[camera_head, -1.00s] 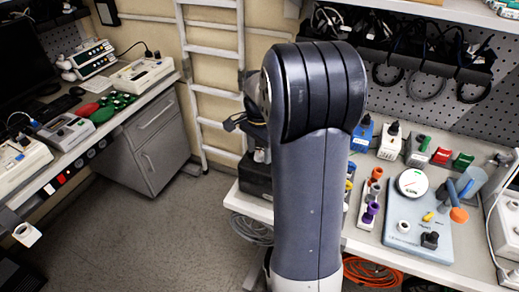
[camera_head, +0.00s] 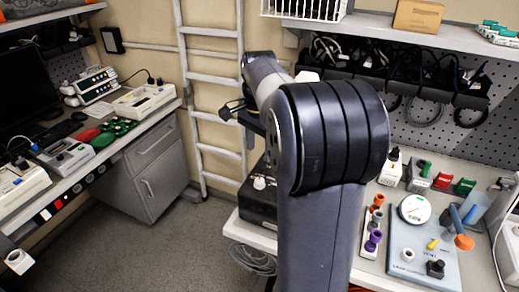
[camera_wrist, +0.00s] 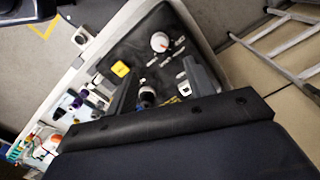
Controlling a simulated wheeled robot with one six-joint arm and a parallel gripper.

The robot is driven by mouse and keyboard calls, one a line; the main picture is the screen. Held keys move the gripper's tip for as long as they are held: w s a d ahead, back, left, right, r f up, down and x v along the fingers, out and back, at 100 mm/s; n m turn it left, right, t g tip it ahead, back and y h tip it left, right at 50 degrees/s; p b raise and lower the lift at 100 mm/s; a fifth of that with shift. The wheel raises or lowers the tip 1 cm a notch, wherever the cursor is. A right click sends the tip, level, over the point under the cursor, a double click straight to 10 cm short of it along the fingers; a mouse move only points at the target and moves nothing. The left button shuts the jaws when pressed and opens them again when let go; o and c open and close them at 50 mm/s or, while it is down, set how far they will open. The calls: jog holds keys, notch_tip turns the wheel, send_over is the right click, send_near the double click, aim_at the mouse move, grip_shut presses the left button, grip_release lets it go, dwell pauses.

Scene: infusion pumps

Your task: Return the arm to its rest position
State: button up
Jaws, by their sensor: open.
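My arm stands upright in the middle of the head view, its rounded dark elbow large in front. A paler forearm link reaches away behind it. My gripper (camera_head: 238,110) shows as a small dark shape left of the arm, in front of the ladder and above the bench corner. In the wrist view, my gripper (camera_wrist: 162,90) is open, its two fingers apart with nothing held. Beyond the fingers lies a black case with a white knob (camera_wrist: 160,42) and a yellow button (camera_wrist: 121,69); the case also shows in the head view (camera_head: 258,205).
The right bench holds a light-blue gauge panel (camera_head: 410,255), a strip of coloured caps (camera_head: 373,228) and several small boxes. A white ladder (camera_head: 212,85) leans against the wall. The left bench carries pumps (camera_head: 145,100). Grey floor (camera_head: 170,240) is open between.

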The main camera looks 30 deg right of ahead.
aim_at(260, 180)
jog(key=shift+f, duration=0.15)
notch_tip(260, 180, down, 10)
jog(key=shift+f+p, duration=0.15)
jog(key=shift+p, duration=0.2)
jog(key=shift+f, duration=0.15)
dwell(0.4)
